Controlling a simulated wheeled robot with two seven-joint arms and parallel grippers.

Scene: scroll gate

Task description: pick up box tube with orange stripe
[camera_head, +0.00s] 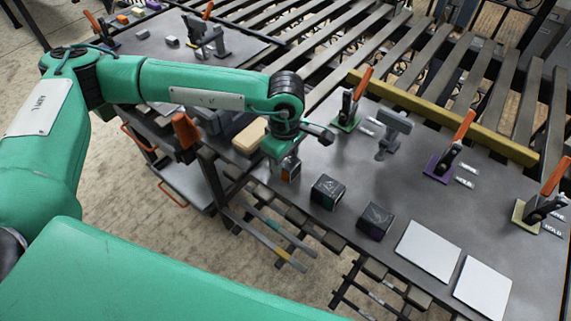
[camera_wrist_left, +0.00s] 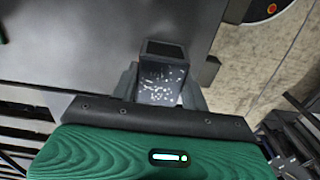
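The box tube with the orange stripe (camera_head: 291,169) stands near the left front edge of the grey table in the head view, a dark block with an orange patch on its side. My left gripper (camera_head: 283,152) is right above and around it, partly hiding it. In the left wrist view a dark, speckled box tube (camera_wrist_left: 163,82) sits between the two fingers (camera_wrist_left: 162,92); its stripe does not show there. The fingers lie close along both sides, but I cannot tell whether they press on it. My right gripper is not in view.
Two more dark box tubes (camera_head: 327,191) (camera_head: 376,221) stand to the right, then two white plates (camera_head: 428,250) (camera_head: 483,288). A tan block (camera_head: 250,136) is left of the gripper. Toggle clamps with orange handles (camera_head: 450,150) and a yellow bar (camera_head: 440,115) line the table's back.

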